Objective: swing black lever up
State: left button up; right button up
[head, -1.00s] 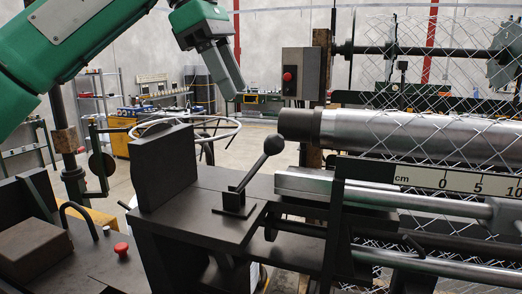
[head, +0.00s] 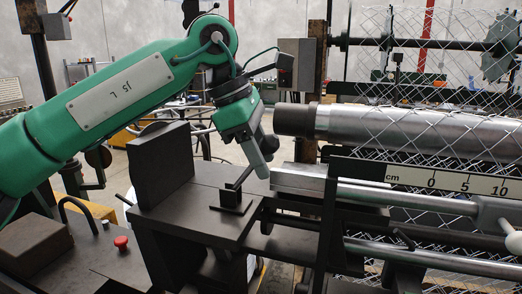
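The black lever (head: 240,179) stands on a small dark base (head: 231,203) on the machine's dark plate. Its shaft leans up to the right. Its round knob is hidden behind my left gripper (head: 263,165). That gripper reaches in from the left with its fingers pointing down and slightly right, at the lever's upper end. One pale grey finger shows clearly. I cannot tell whether the fingers are apart, closed or touching the knob. My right gripper is out of view.
A steel roller (head: 375,128) with wire mesh lies to the right, above a ruler plate (head: 440,178) marked in cm. A dark upright block (head: 160,165) stands left of the lever. A red button (head: 121,242) is at lower left.

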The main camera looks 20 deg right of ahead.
pick_arm(q)
grip_shut()
jog(key=shift+a, duration=0.15)
dwell(0.4)
jog(key=shift+w+a+r+g+h+b, duration=0.35)
jog(key=shift+w+a+g+h+b, duration=0.1)
jog(key=shift+a+h+b, duration=0.25)
jog(key=shift+w+a+r+g+h+b, duration=0.3)
jog(key=shift+w+a+g+h+b, duration=0.15)
jog(key=shift+h, duration=0.35)
jog(key=shift+w+a+r+n+g+h+b, duration=0.1)
jog(key=shift+w+a+r+g+h+b, duration=0.15)
jog(key=shift+a+h+b, duration=0.25)
jog(key=shift+w+a+r+n+g+h+b, duration=0.15)
jog(key=shift+w+a+g+h+b, duration=0.15)
jog(key=shift+a+h, duration=0.2)
jog(key=shift+w+a+r+n+g+h+b, duration=0.1)
jog(key=shift+w+a+r+g+h+b, duration=0.1)
jog(key=shift+w+a+g+h+b, duration=0.3)
jog(key=shift+s+d, duration=0.1)
jog(key=shift+s, duration=0.1)
jog(key=shift+c, duration=1.2)
grip_release()
jog(key=shift+o, duration=1.2)
jog(key=shift+d, duration=0.1)
jog(key=shift+d+f, duration=0.1)
jog(key=shift+f, duration=0.05)
